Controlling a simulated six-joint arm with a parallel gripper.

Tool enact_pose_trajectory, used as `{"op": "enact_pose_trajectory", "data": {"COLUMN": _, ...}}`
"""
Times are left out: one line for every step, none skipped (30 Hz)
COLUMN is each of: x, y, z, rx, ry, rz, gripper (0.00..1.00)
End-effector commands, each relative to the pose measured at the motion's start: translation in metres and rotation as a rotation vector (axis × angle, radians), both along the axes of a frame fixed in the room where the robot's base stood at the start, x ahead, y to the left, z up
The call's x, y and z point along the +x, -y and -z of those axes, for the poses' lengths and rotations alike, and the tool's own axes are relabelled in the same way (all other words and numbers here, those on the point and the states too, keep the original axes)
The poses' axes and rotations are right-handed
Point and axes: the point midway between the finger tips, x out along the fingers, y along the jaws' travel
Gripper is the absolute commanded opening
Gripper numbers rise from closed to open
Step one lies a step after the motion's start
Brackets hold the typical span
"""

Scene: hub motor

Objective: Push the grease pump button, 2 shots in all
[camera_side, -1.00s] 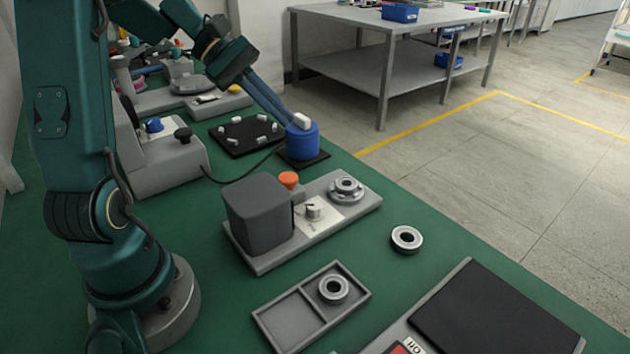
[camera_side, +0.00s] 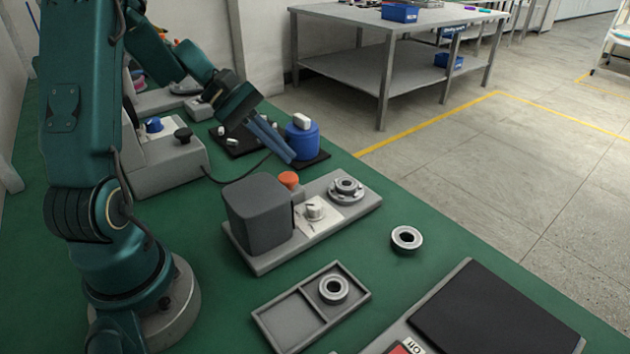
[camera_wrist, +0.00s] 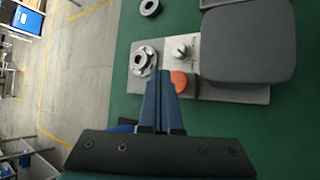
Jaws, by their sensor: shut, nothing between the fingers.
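An orange round button (camera_side: 289,180) stands on the grey unit (camera_side: 340,216) with a dark grey housing (camera_side: 258,212), a knob and a bearing seat. I take it as the grease pump button. My gripper (camera_side: 287,157) is shut and empty, pointing down at a slant, its tips a little above and behind the button in the side view. In the wrist view the shut fingertips (camera_wrist: 162,74) appear just beside the orange button (camera_wrist: 180,81), partly covering its edge. They look apart from it, but the exact height cannot be told.
A blue pot (camera_side: 303,141) with a white top stands on a dark pad just behind the fingers. The knob (camera_side: 313,210) and a bearing on its seat (camera_side: 346,188) are near the button. A loose bearing (camera_side: 406,238) and a divided tray (camera_side: 312,311) lie in front.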

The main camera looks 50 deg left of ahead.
Motion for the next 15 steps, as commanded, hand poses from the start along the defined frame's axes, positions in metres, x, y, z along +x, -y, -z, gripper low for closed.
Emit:
{"op": "enact_pose_trajectory", "data": {"x": 0.000, "y": 0.001, "z": 0.005, "rx": -0.004, "ry": -0.003, "rz": 0.001, "gripper": 0.00}}
{"op": "enact_pose_trajectory", "data": {"x": -0.001, "y": 0.001, "z": 0.007, "rx": -0.004, "ry": -0.003, "rz": 0.001, "gripper": 0.00}}
{"op": "enact_pose_trajectory", "data": {"x": -0.001, "y": 0.001, "z": 0.010, "rx": -0.002, "ry": -0.002, "rz": 0.001, "gripper": 0.00}}
{"op": "enact_pose_trajectory", "data": {"x": -0.001, "y": 0.001, "z": 0.011, "rx": -0.002, "ry": -0.002, "rz": 0.001, "gripper": 0.00}}
{"op": "enact_pose_trajectory", "data": {"x": -0.001, "y": 0.001, "z": 0.012, "rx": -0.002, "ry": -0.002, "rz": 0.001, "gripper": 0.00}}
{"op": "enact_pose_trajectory", "data": {"x": -0.001, "y": 0.001, "z": 0.013, "rx": -0.002, "ry": -0.002, "rz": 0.001, "gripper": 0.00}}
{"op": "enact_pose_trajectory", "data": {"x": 0.000, "y": 0.001, "z": 0.014, "rx": -0.001, "ry": -0.002, "rz": 0.001, "gripper": 0.00}}
{"op": "enact_pose_trajectory", "data": {"x": -0.001, "y": 0.001, "z": 0.015, "rx": -0.001, "ry": -0.002, "rz": 0.001, "gripper": 0.00}}
{"op": "enact_pose_trajectory", "data": {"x": -0.001, "y": 0.000, "z": 0.015, "rx": -0.001, "ry": -0.002, "rz": 0.001, "gripper": 0.00}}
{"op": "enact_pose_trajectory", "data": {"x": 0.000, "y": 0.000, "z": 0.015, "rx": 0.000, "ry": -0.002, "rz": 0.002, "gripper": 0.00}}
{"op": "enact_pose_trajectory", "data": {"x": 0.000, "y": 0.000, "z": 0.015, "rx": 0.000, "ry": -0.001, "rz": 0.001, "gripper": 0.00}}
{"op": "enact_pose_trajectory", "data": {"x": 0.000, "y": 0.000, "z": 0.015, "rx": 0.000, "ry": -0.001, "rz": 0.001, "gripper": 0.00}}
{"op": "enact_pose_trajectory", "data": {"x": 0.000, "y": 0.000, "z": 0.015, "rx": 0.000, "ry": -0.001, "rz": 0.001, "gripper": 0.00}}
{"op": "enact_pose_trajectory", "data": {"x": 0.000, "y": 0.000, "z": 0.015, "rx": 0.000, "ry": -0.001, "rz": 0.001, "gripper": 0.00}}
{"op": "enact_pose_trajectory", "data": {"x": 0.000, "y": 0.000, "z": 0.015, "rx": 0.000, "ry": -0.001, "rz": 0.001, "gripper": 0.00}}
